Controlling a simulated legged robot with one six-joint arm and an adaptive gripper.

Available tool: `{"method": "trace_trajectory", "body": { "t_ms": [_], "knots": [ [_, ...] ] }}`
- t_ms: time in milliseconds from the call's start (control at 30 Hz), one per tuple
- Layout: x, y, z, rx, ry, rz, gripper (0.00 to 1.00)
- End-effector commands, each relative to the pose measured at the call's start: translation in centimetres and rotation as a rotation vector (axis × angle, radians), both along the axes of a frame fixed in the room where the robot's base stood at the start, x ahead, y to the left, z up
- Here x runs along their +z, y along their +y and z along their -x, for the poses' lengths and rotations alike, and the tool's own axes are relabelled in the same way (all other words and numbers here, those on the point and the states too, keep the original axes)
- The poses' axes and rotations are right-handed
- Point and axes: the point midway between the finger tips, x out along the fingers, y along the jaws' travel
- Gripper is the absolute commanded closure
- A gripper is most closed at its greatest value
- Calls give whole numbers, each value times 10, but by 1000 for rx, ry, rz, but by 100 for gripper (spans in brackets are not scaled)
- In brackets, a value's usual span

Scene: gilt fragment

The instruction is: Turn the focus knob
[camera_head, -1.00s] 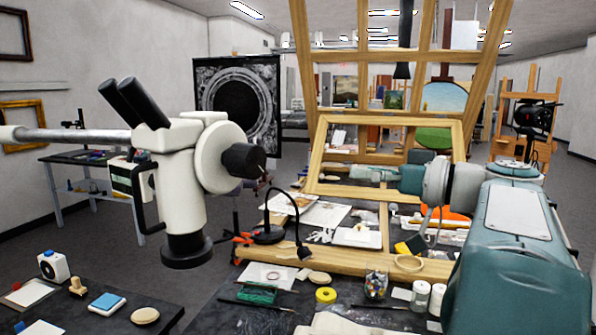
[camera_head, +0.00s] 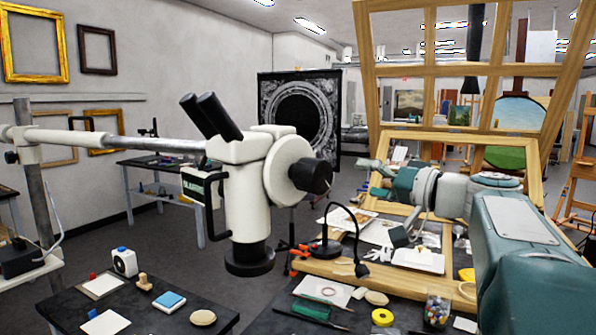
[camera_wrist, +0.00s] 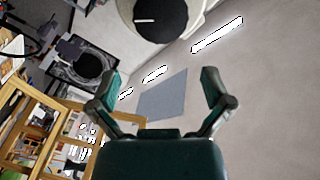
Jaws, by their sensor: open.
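A white stereo microscope (camera_head: 246,205) with black eyepieces hangs on a horizontal boom arm left of centre in the head view. Its black round focus knob (camera_head: 311,176) sticks out on the right side of the white housing. The knob also shows in the wrist view (camera_wrist: 160,20), at the top, with a pale line on its face. My gripper (camera_head: 377,180) is to the right of the knob, with a gap between them. In the wrist view my gripper (camera_wrist: 161,84) has its two fingers spread with nothing between them, below the knob in the picture.
A dark table (camera_head: 150,308) with small items stands below the microscope. A black lamp (camera_head: 325,247) and a white tray (camera_head: 418,260) lie to the right. A large wooden frame (camera_head: 453,83) rises behind my arm.

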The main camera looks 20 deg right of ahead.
Motion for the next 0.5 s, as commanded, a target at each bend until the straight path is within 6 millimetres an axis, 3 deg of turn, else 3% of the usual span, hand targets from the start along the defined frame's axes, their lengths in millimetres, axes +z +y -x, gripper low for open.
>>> {"method": "trace_trajectory", "body": {
  "t_ms": [167, 500],
  "knots": [
    [0, 6, -14, 3, 7, -18, 0],
    [0, 30, -70, 4, 7, -15, 0]
  ]
}}
